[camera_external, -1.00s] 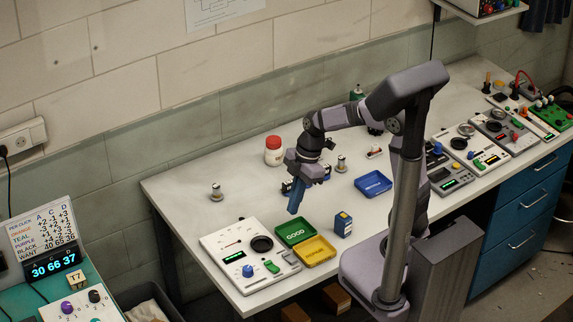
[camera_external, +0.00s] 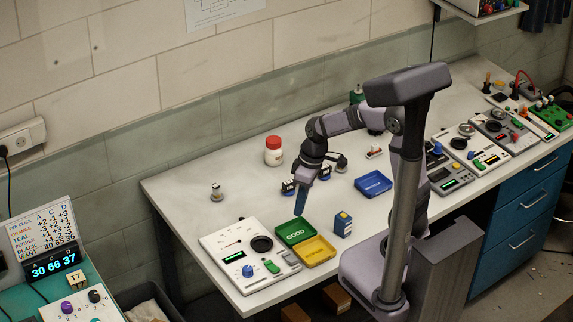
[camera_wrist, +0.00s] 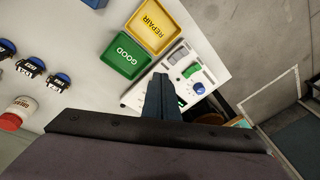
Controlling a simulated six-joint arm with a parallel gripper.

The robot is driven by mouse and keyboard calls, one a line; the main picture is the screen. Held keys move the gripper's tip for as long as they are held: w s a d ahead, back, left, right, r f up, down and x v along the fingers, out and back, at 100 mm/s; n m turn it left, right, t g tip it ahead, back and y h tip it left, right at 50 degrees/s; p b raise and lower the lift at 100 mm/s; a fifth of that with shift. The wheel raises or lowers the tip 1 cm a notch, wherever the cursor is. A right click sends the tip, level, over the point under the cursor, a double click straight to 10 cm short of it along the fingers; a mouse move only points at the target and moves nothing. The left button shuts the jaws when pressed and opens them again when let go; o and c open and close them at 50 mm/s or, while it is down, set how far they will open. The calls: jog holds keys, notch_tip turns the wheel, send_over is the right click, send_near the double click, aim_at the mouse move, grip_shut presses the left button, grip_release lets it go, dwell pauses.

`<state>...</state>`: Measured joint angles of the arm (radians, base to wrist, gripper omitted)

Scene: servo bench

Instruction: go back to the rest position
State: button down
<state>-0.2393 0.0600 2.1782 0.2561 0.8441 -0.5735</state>
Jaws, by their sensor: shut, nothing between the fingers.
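My gripper (camera_external: 300,204) is above the white bench, a little behind the green GOOD tray (camera_external: 290,235) in the external view. Its blue fingers are together with nothing between them. In the wrist view my gripper (camera_wrist: 163,80) points down near the panel with the blue knob (camera_wrist: 199,88), beside the GOOD tray (camera_wrist: 125,55). The arm reaches from its base at the bench's front and is bent, not folded in.
A yellow REPAIR tray (camera_external: 317,252), a blue box (camera_external: 342,224) and a test panel (camera_external: 240,255) stand near the front edge. Several blue-topped servos (camera_wrist: 58,80), a red-and-white jar (camera_external: 273,151) and a blue tray (camera_external: 373,184) lie around the arm.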

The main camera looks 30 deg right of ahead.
jog(key=s+d+f+m+h, duration=0.1)
jog(key=s+d+f+m, duration=0.1)
jog(key=d, duration=0.4)
jog(key=s+d+f+m+h, duration=0.1)
jog(key=s+d+f+m, duration=0.1)
jog(key=s+d+m, duration=0.3)
jog(key=shift+s+d+f, duration=0.3)
jog(key=shift+s+d, duration=0.5)
jog(key=shift+s, duration=0.2)
